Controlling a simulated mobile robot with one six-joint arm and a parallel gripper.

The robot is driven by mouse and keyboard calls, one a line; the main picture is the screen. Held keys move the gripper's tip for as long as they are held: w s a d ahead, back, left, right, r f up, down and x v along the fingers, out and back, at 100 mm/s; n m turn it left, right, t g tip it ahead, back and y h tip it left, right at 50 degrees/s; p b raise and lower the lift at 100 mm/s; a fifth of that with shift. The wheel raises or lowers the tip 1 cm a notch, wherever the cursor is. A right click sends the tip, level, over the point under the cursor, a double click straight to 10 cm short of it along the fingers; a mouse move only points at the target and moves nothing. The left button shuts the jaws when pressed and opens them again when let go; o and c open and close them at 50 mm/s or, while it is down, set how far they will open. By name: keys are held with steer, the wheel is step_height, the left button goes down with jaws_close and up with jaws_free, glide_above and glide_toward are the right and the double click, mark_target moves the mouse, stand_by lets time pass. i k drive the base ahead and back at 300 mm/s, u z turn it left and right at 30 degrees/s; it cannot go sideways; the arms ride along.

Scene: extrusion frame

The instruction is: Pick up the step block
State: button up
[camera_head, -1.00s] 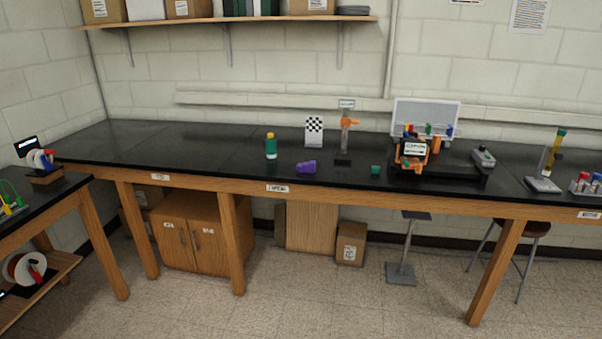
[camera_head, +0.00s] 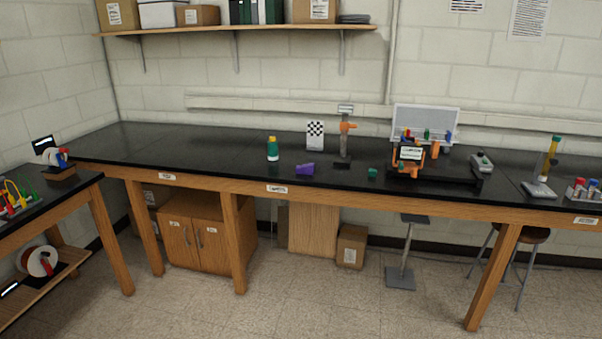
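A purple block (camera_head: 305,169) with a stepped outline lies on the black bench top (camera_head: 225,160), near the front edge at the middle of the view. It looks like the step block, but it is small at this distance. A small teal block (camera_head: 373,173) lies to its right. A teal bottle with a yellow cap (camera_head: 272,150) stands to its left. My gripper is not in view.
A checkered card (camera_head: 315,134) and an orange clamp on a stand (camera_head: 346,128) are behind the purple block. An orange-and-black device (camera_head: 411,156) stands to the right. A side table (camera_head: 75,195) is at left. The floor (camera_head: 300,300) in front is mostly clear.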

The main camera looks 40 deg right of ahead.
mark_target(309, 168)
steer(key=z, duration=0.1)
steer(key=i, duration=0.95)
steer(key=u, duration=0.05)
